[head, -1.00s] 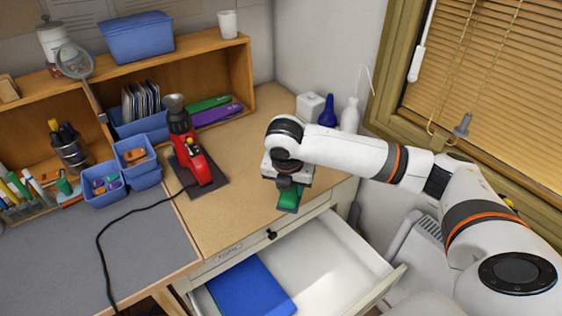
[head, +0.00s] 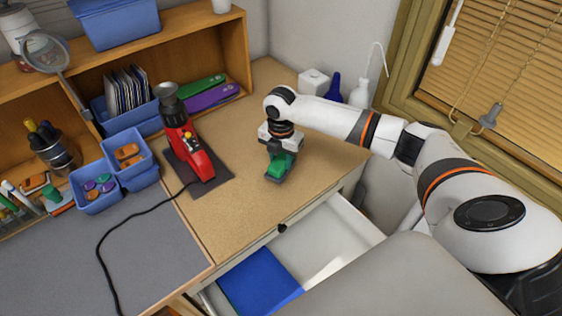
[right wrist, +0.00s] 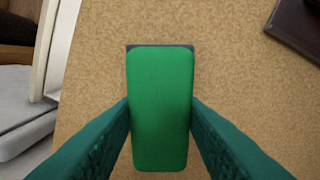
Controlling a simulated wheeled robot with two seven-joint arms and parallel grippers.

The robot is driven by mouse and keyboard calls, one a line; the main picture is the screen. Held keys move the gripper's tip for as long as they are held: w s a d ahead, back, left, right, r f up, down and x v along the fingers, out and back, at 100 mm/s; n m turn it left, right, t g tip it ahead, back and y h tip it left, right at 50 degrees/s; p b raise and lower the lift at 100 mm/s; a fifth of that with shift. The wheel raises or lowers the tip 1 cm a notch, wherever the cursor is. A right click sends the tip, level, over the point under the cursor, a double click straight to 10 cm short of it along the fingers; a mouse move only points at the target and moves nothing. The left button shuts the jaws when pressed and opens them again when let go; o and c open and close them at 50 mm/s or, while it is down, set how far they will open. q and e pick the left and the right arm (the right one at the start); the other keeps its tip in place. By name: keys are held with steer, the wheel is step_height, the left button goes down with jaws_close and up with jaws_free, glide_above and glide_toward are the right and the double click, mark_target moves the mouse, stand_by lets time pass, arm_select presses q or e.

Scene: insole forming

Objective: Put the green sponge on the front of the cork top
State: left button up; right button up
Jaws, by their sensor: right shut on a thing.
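The green sponge (head: 283,162) is between the fingers of my right gripper (head: 281,170), over the right part of the cork top (head: 250,200). In the right wrist view the sponge (right wrist: 160,110) is a long green block with a dark grey strip at its far end, and both teal fingers of the gripper (right wrist: 160,128) press its sides. The cork top (right wrist: 230,60) fills most of that view. I cannot tell whether the sponge touches the cork. My left gripper is not in view.
A red machine (head: 188,145) on a dark mat stands left of the sponge, its black cable (head: 110,230) running over the grey top. An open drawer (head: 345,235) with a blue folder (head: 262,285) sits below the front edge. Bottles (head: 359,94) stand at the back right. The cork's front middle is clear.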

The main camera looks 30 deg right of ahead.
mark_target(281, 160)
step_height(281, 160, down, 3)
steer(key=shift+w+f, duration=0.1)
steer(key=o, duration=0.8)
steer(key=shift+c, duration=0.2)
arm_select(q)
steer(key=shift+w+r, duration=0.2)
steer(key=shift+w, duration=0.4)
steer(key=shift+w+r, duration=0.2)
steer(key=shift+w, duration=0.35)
arm_select(e)
steer(key=o, duration=0.3)
steer(key=shift+o, duration=0.2)
step_height(281, 160, up, 11)
steer(key=shift+r+b, duration=0.1)
steer(key=shift+b, duration=1.15)
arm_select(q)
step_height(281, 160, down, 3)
arm_select(e)
steer(key=shift+r, duration=0.45)
